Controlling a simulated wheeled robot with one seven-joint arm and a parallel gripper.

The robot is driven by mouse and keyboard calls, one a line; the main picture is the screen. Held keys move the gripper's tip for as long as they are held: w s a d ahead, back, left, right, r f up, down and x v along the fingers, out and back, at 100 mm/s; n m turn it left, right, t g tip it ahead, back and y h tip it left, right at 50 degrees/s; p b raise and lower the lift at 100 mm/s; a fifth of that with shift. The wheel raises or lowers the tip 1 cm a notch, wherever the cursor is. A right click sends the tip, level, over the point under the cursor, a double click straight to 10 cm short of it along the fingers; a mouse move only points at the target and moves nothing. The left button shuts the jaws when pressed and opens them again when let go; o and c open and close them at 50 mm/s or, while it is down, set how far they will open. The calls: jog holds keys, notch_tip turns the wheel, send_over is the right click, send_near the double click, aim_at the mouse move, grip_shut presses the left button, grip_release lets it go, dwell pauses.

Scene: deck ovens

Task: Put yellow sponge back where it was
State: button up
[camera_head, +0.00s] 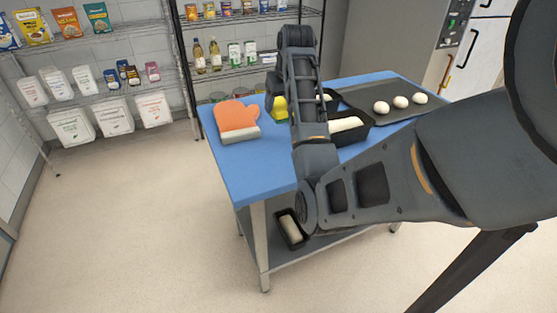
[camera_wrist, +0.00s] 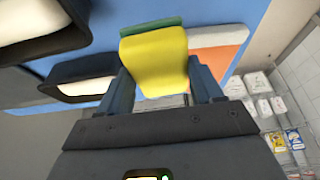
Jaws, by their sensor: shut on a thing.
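The yellow sponge (camera_wrist: 158,62), with a green layer along one side, sits between the fingers of my gripper (camera_wrist: 163,84) in the wrist view. My gripper is shut on it. In the head view the sponge (camera_head: 280,107) shows at the left edge of my arm, over the blue tabletop (camera_head: 255,170); my arm hides the rest of it and my fingers. I cannot tell whether the sponge touches the table. An orange oven mitt (camera_head: 237,117) with a pale cuff lies to its left. It also shows behind the sponge in the wrist view (camera_wrist: 222,60).
Black loaf tins with pale dough, one marked here (camera_head: 357,134), stand right of my forearm. A dark tray (camera_head: 385,112) holds three dough balls at the back right. Another loaf tin (camera_head: 291,230) is on the lower shelf. Wire shelving (camera_head: 175,75) stands behind. The front left tabletop is clear.

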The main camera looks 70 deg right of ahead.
jog(key=shift+s+a+f, duration=0.15)
jog(key=shift+a+f, duration=0.05)
jog(key=shift+a, duration=0.1)
jog(key=a+f, duration=0.2)
jog(key=a, duration=0.1)
jog(key=a+f+p, duration=0.1)
jog(key=a+f, duration=0.1)
jog(key=a, duration=0.2)
jog(key=w+a+f+p, duration=0.1)
jog(key=a+f, duration=0.1)
jog(key=a, duration=0.1)
jog(key=shift+a+f, duration=0.2)
jog(key=shift+a, duration=0.15)
jog(key=shift+f+p, duration=0.5)
jog(key=shift+f, duration=1.6)
jog(key=o, duration=1.1)
jog(key=v, duration=1.2)
jog(key=shift+b, duration=0.3)
